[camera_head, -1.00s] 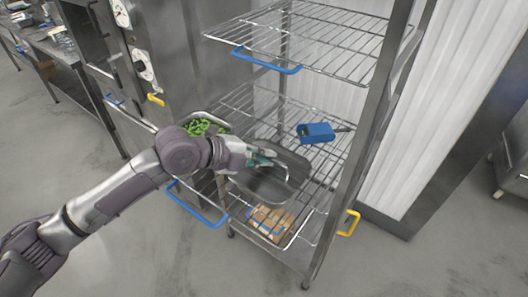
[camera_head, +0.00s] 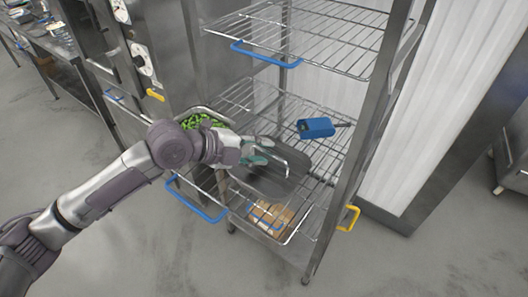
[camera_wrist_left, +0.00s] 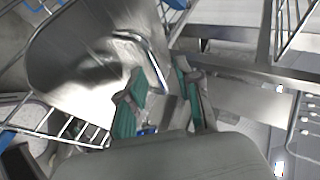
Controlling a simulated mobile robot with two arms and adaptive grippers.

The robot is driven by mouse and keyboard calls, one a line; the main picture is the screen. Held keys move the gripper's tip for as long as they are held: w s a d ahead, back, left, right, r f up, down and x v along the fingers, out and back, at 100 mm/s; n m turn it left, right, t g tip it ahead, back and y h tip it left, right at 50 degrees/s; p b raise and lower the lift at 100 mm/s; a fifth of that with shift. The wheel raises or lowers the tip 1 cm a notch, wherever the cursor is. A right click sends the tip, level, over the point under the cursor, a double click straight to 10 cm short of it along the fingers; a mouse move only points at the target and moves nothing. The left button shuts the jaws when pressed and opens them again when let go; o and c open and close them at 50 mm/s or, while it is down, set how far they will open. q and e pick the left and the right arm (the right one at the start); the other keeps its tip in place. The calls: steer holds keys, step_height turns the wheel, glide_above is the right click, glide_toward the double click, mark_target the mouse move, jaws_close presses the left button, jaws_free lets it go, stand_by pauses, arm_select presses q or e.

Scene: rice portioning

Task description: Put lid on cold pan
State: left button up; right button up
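A grey metal pan (camera_head: 285,187) stands on the middle wire shelf. Its top looks dark and flat, like a lid lying over it, but I cannot tell how well it sits. A thin curved metal handle (camera_wrist_left: 152,58) rises above it. My left gripper (camera_head: 264,151) is above the left part of the pan, close to the handle. In the left wrist view its two green-padded fingers (camera_wrist_left: 160,100) are spread apart with nothing visibly clamped between them. The handle's end lies near the fingers. My right gripper is not in view.
A pan of green vegetables (camera_head: 203,121) stands behind my left wrist. A blue tool (camera_head: 316,127) lies on the shelf at the right. Brown food (camera_head: 272,215) sits on the shelf below. A wire shelf (camera_head: 310,35) hangs above, and rack posts flank the space.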

arm_select(q)
steer(key=b+v, duration=0.2)
steer(key=v, duration=0.8)
steer(key=shift+s+a+b, duration=0.15)
steer(key=shift+a+b, duration=0.15)
steer(key=shift+b, duration=0.05)
steer(key=shift+r, duration=0.1)
stand_by(0.5)
